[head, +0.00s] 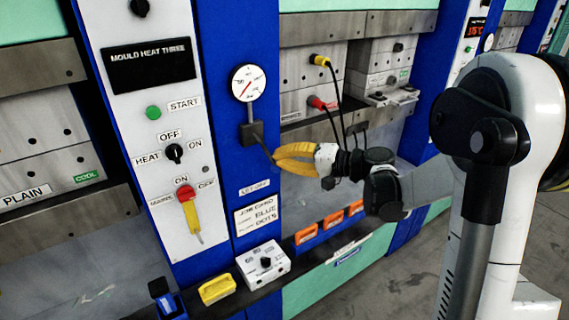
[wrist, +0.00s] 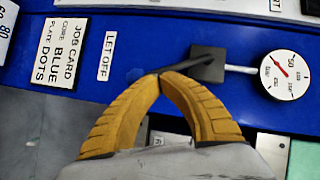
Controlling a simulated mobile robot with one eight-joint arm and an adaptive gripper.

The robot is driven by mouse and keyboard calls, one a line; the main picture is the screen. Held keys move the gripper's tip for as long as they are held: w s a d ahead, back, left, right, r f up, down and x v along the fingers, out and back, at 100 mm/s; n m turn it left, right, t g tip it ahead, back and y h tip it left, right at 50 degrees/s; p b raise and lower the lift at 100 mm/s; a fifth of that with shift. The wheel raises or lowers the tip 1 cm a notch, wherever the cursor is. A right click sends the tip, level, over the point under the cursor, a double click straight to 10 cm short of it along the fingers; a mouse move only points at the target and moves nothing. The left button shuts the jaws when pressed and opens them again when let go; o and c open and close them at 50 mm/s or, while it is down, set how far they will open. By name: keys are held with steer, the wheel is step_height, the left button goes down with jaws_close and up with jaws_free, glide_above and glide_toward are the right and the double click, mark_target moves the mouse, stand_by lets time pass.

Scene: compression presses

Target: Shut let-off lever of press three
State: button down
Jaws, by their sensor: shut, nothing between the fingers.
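The let-off lever (head: 263,148) is a thin dark handle on a black valve block (head: 250,133) under the pressure gauge (head: 248,83), on a blue column. In the wrist view the lever (wrist: 181,67) runs from its block (wrist: 207,64) towards my fingertips. The "LET OFF" label (wrist: 106,56) is beyond the lever's free end. My gripper (head: 277,158), with yellow fingers, is shut and empty, its tips meeting at the lever's end (wrist: 158,76). I cannot tell whether they touch it.
The "MOULD HEAT THREE" panel (head: 155,130) with its red and yellow mains handle (head: 189,205) stands left of the column. Yellow and red plugs (head: 320,60) with hanging cables are right of it. A white box (head: 263,264) and orange bins (head: 333,218) are below.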

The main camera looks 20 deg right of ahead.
steer(key=shift+s+a+f+m+t+y+b, duration=0.2)
steer(key=shift+a+f+m+y+b, duration=0.15)
steer(key=shift+a+m+b, duration=0.2)
steer(key=shift+s+a+f+m+t+y+b, duration=0.1)
steer(key=shift+a+f+m+t+y+b, duration=0.1)
steer(key=shift+a+f+m+y+b, duration=0.3)
steer(key=shift+s+a+r+b, duration=0.1)
steer(key=shift+a+r+b, duration=0.1)
steer(key=shift+b, duration=0.25)
